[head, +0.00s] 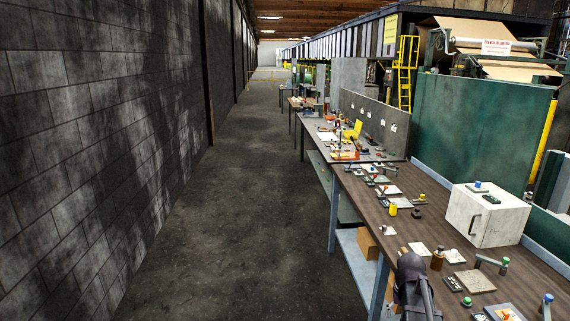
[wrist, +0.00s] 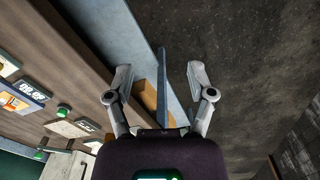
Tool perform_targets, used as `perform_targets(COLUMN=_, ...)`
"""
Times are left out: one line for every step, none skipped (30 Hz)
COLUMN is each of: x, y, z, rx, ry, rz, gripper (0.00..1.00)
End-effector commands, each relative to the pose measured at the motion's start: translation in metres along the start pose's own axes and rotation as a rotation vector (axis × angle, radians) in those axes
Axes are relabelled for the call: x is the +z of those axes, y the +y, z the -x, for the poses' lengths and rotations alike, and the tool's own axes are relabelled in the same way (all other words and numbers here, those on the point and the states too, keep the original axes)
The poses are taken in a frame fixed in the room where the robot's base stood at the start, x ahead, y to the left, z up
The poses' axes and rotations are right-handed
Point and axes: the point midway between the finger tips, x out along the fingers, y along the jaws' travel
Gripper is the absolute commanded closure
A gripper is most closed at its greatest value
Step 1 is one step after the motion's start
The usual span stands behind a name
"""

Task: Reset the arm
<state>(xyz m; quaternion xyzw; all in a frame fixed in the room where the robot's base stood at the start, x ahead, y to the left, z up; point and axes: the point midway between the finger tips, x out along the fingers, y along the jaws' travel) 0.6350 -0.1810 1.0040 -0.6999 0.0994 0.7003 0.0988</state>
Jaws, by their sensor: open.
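My arm shows at the bottom right of the head view, over the front edge of the brown workbench (head: 345,190); its fingertips cannot be made out there. In the wrist view my gripper (wrist: 160,80) is open, its two grey fingers spread apart with nothing between them that it holds. Behind the fingers are the bench's blue-grey leg (wrist: 166,75), a lower shelf and a brown box (wrist: 146,98). The bench top (wrist: 60,60) lies to the left of the fingers in that view, and the dark floor to the right.
A white cabinet (head: 480,214) stands on the bench, with several small parts, plates and knobbed levers around it. A yellow cylinder (head: 393,209) is near the front edge. A green panel (head: 470,130) stands behind. The aisle floor (head: 235,210) is clear up to the block wall (head: 80,130).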

Motion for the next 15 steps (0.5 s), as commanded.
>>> perform_targets(x=0.016, y=-0.017, z=-0.005, rx=0.000, ry=0.000, rz=0.026, gripper=0.30)
perform_targets(x=0.022, y=-0.025, z=-0.006, rx=0.000, ry=0.000, rz=0.040, gripper=0.30)
perform_targets(x=0.030, y=-0.036, z=-0.008, rx=0.000, ry=0.000, rz=0.058, gripper=0.30)
perform_targets(x=0.037, y=-0.045, z=-0.010, rx=0.000, ry=0.000, rz=0.072, gripper=0.30)
perform_targets(x=0.043, y=-0.052, z=-0.011, rx=0.000, ry=0.000, rz=0.086, gripper=0.30)
perform_targets(x=0.052, y=-0.063, z=-0.013, rx=0.000, ry=0.000, rz=0.104, gripper=0.30)
perform_targets(x=0.059, y=-0.070, z=-0.015, rx=0.000, ry=0.000, rz=0.118, gripper=0.30)
perform_targets(x=0.066, y=-0.078, z=-0.016, rx=0.000, ry=0.000, rz=0.132, gripper=0.30)
perform_targets(x=0.076, y=-0.088, z=-0.018, rx=0.000, ry=0.000, rz=0.151, gripper=0.30)
perform_targets(x=0.083, y=-0.095, z=-0.019, rx=0.000, ry=0.000, rz=0.164, gripper=0.30)
perform_targets(x=0.090, y=-0.101, z=-0.021, rx=0.000, ry=0.000, rz=0.177, gripper=0.30)
perform_targets(x=0.099, y=-0.109, z=-0.022, rx=0.000, ry=0.000, rz=0.194, gripper=0.30)
perform_targets(x=0.105, y=-0.115, z=-0.024, rx=0.000, ry=0.000, rz=0.206, gripper=0.30)
perform_targets(x=0.111, y=-0.120, z=-0.025, rx=0.000, ry=0.000, rz=0.218, gripper=0.30)
perform_targets(x=0.118, y=-0.126, z=-0.026, rx=0.000, ry=0.000, rz=0.231, gripper=0.30)
